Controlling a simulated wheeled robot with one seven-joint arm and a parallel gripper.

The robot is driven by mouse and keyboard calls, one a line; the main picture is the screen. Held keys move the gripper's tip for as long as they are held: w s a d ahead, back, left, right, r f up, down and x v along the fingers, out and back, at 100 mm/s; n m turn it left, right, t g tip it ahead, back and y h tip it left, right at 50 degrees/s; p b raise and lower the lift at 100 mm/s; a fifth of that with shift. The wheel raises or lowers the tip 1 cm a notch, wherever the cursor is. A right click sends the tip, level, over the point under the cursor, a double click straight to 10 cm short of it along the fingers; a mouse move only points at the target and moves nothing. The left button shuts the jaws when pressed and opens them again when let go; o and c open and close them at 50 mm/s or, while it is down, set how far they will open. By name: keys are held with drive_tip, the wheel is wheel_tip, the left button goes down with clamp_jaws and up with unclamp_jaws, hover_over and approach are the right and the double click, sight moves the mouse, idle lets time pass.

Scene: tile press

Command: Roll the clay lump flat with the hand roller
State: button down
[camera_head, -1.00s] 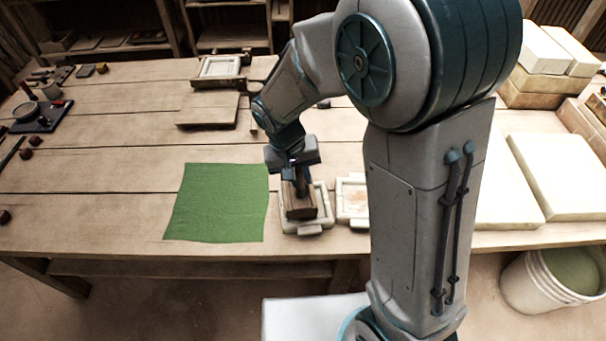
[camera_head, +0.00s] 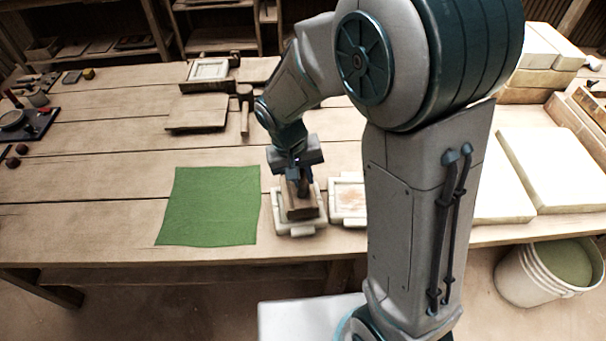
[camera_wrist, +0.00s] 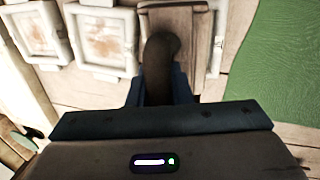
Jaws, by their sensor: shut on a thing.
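My gripper (camera_head: 296,172) is shut on the dark upright handle (camera_wrist: 161,62) of a brown wooden block (camera_head: 300,206). The block also shows in the wrist view (camera_wrist: 190,35). It sits over a pale square mould (camera_head: 296,231), partly inside its frame; I cannot tell whether it touches the bottom. Small dark reddish-brown lumps, perhaps clay, lie at the far left of the table, one at the edge (camera_head: 13,162) and one just behind it (camera_head: 22,149). I cannot pick out a hand roller for certain in either view.
A green cloth (camera_head: 208,205) lies flat left of the mould. A second pale mould (camera_head: 348,200) with brownish contents stands to its right. Wooden boards (camera_head: 198,113) lie behind. White slabs (camera_head: 548,170) are at right, above a bucket (camera_head: 540,285). The table's middle left is clear.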

drive_tip(key=shift+s+a+f, duration=0.1)
drive_tip(key=shift+s+a, duration=0.05)
drive_tip(key=shift+a, duration=1.1)
drive_tip(key=shift+d, duration=1.65)
drive_tip(key=shift+a+b, duration=0.3)
drive_tip(key=shift+a, duration=1.3)
drive_tip(key=shift+d, duration=0.75)
drive_tip(key=shift+d+f, duration=0.1)
drive_tip(key=shift+d, duration=0.7)
drive_tip(key=shift+a, duration=1.6)
drive_tip(key=shift+d+r, duration=0.25)
drive_tip(key=shift+d, duration=0.15)
drive_tip(key=shift+d+f+b, duration=0.3)
drive_tip(key=shift+d+b, duration=0.15)
drive_tip(key=shift+b, duration=0.05)
